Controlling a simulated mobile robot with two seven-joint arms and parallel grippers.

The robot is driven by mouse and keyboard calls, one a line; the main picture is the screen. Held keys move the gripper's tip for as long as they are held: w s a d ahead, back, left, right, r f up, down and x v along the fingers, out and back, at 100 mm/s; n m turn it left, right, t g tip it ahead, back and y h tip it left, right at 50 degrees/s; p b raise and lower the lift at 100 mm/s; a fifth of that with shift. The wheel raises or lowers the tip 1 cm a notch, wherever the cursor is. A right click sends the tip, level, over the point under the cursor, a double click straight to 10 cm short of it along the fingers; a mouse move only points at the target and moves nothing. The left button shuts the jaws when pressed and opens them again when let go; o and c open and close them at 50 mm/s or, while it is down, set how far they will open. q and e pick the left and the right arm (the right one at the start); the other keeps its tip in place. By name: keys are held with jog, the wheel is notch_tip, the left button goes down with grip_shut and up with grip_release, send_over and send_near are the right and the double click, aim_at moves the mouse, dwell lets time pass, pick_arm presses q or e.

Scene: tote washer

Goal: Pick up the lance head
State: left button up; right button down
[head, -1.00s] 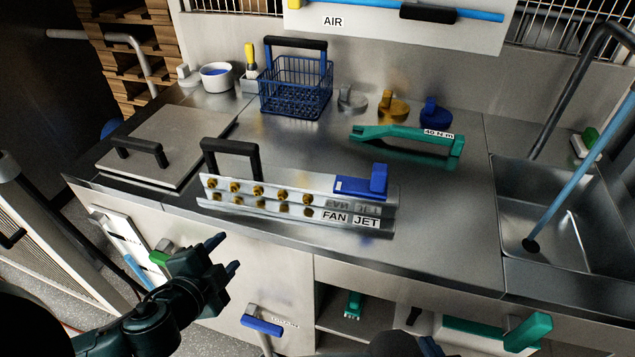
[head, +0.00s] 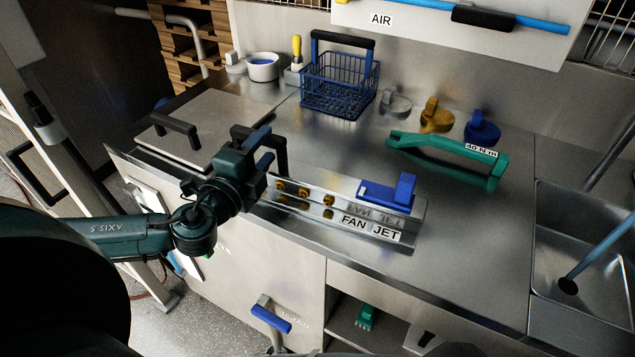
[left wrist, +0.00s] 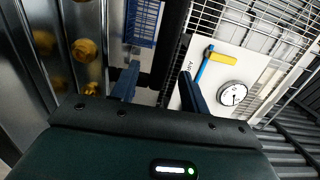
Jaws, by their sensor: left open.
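A metal bar with a row of brass nozzles (head: 328,200), likely the lance head, lies along the counter's front edge. Its front bears the labels FAN and JET, a blue block (head: 385,195) sits at its right end, and a black handle (head: 281,155) stands at its left end. My left gripper (head: 262,150) is open at this handle and hides part of it and the bar's left end. In the left wrist view, a black bar, apparently the handle (left wrist: 170,45), shows between the open fingers (left wrist: 157,82), with brass nozzles (left wrist: 84,50) to the left. Contact cannot be told.
A grey lid-like plate (head: 205,125) with a black handle lies at left. A blue wire basket (head: 340,88), white bowl (head: 262,70) and several knobbed discs stand behind. Mid-counter is clear.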

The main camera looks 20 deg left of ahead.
aim_at(274, 135)
pick_arm(q)
jog(key=shift+w+p, duration=0.5)
jog(key=shift+w, duration=2.3)
grip_shut()
jog(key=shift+r, duration=0.25)
